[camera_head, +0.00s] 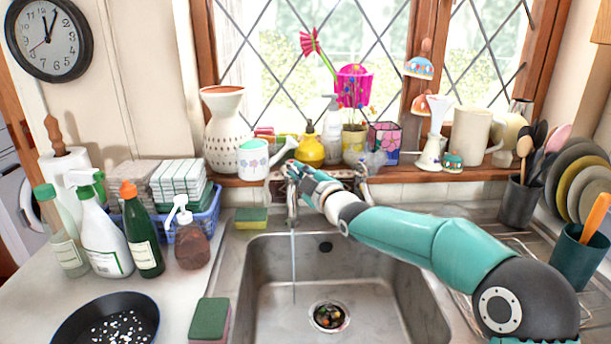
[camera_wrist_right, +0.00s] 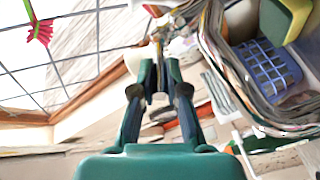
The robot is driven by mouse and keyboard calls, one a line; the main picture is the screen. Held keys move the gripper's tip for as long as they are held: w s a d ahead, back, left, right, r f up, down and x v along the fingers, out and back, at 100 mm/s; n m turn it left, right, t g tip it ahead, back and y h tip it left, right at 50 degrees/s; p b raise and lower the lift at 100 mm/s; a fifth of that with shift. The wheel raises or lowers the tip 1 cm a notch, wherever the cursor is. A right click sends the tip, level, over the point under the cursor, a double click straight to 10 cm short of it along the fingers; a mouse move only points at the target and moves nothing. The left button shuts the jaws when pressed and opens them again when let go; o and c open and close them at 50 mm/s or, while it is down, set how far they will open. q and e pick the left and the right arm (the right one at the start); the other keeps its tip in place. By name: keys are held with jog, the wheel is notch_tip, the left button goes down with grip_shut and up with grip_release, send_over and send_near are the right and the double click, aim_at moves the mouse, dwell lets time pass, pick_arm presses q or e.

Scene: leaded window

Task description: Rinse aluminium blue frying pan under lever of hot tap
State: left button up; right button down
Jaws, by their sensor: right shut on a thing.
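A dark frying pan (camera_head: 72,321) lies on the counter left of the sink, cut off by the bottom edge. White bits lie scattered inside it. My right gripper (camera_head: 292,172) reaches over the sink to the left tap (camera_head: 292,207) and is shut on its lever, which the fingers mostly hide. A thin stream of water (camera_head: 293,262) runs from this tap into the sink. The right wrist view shows the closed fingers (camera_wrist_right: 158,88) from behind, with the lever hard to make out. My left gripper is in neither view.
The metal sink (camera_head: 265,285) is empty except for scraps at its drain (camera_head: 328,316). A green sponge (camera_head: 209,321) lies between pan and sink. Several bottles (camera_head: 105,240) stand behind the pan. The windowsill (camera_head: 440,174) is crowded. Plates (camera_head: 567,175) stand at right.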

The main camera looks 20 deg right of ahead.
jog(key=c, duration=1.2)
grip_release()
jog(key=shift+a+f, duration=0.15)
jog(key=shift+a, duration=0.1)
jog(key=shift+d, duration=0.15)
jog(key=shift+s, duration=0.1)
jog(key=v, duration=1.1)
jog(key=shift+s, duration=0.35)
jog(key=shift+d, duration=0.15)
